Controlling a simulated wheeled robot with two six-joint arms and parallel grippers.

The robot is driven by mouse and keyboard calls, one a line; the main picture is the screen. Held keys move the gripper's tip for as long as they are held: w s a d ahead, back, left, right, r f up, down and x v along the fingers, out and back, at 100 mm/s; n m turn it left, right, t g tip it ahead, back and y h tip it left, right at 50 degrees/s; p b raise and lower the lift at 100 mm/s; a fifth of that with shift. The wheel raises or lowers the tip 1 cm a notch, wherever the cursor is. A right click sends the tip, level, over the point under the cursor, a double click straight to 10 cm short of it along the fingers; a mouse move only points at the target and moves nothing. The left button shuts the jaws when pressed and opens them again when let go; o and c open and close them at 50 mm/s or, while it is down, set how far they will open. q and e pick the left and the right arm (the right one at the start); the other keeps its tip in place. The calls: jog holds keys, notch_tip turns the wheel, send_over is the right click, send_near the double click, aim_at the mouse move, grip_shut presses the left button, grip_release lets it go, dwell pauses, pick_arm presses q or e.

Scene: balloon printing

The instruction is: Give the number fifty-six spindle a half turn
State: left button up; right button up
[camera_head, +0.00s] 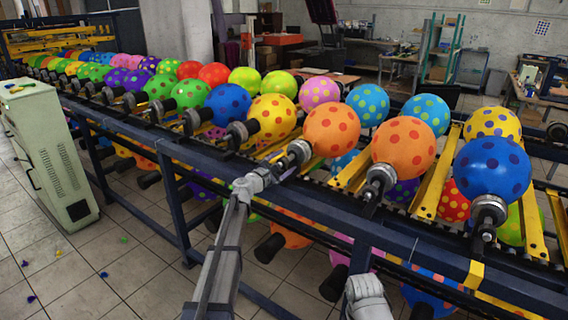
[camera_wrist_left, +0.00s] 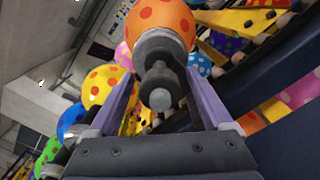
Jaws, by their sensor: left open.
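An orange balloon with red dots (camera_head: 331,129) sits on a grey metal spindle (camera_head: 299,152) at the near side of the rack. I can read no number on any spindle. My left gripper (camera_head: 283,167) is at this spindle's near end. In the left wrist view the spindle's dark collar and round grey end (camera_wrist_left: 160,98) show between the two purple-grey fingers of the left gripper (camera_wrist_left: 160,84). The fingers are apart, one on each side. I cannot tell whether they touch it. The orange balloon (camera_wrist_left: 160,18) is just beyond. My right gripper is out of view.
Neighbouring spindles carry a yellow balloon (camera_head: 272,118) on the left, and another orange balloon (camera_head: 403,147) and a blue balloon (camera_head: 492,168) on the right. The dark rack rail (camera_head: 400,235) runs along the front. A pale cabinet (camera_head: 48,150) stands at left.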

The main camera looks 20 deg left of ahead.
pick_arm(q)
grip_shut()
dwell(0.6)
jog(key=shift+m, duration=0.3)
jog(key=m, duration=0.5)
jog(key=shift+f+m, duration=0.1)
jog(key=shift+m, duration=0.2)
jog(key=m, duration=0.5)
jog(key=shift+s+d, duration=0.1)
jog(key=shift+m, duration=0.3)
grip_release()
